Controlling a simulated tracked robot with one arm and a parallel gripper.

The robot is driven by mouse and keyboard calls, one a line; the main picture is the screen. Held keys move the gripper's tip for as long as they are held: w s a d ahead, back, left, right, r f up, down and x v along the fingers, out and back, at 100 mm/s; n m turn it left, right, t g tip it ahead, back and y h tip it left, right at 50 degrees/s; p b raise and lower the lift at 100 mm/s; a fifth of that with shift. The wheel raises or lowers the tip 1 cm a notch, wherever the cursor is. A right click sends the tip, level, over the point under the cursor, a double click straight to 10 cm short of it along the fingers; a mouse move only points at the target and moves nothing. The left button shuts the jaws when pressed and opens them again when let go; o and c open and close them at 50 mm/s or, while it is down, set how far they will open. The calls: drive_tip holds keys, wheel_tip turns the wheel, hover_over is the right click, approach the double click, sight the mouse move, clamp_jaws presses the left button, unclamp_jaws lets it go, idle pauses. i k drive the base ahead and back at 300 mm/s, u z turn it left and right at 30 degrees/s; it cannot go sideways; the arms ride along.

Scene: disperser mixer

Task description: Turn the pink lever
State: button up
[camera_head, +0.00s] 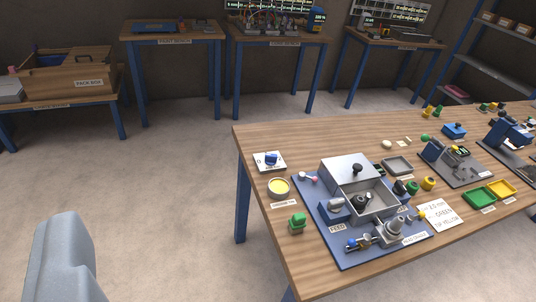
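A small lever with a pink-red tip (314,180) sits at the back left of a blue base plate (343,252) on the wooden table. It looks short and pale apart from its tip; its exact pose is too small to tell. The mixer's grey metal box (350,170), with a black knob on its lid, stands beside it to the right. A smooth grey part, seemingly my gripper (65,250), shows at the lower left. It is far to the left of the table and apart from the lever. No separate fingertips show, and I see nothing held.
A yellow-filled round dish (279,187) and a white scale-like pad (269,162) lie left of the lever. Trays and devices crowd the right side. The floor (170,200) left of the table is clear.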

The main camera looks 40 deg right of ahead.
sight(302, 176)
drive_tip(key=z, duration=0.3)
drive_tip(key=i, duration=1.3)
drive_tip(key=z, duration=0.85)
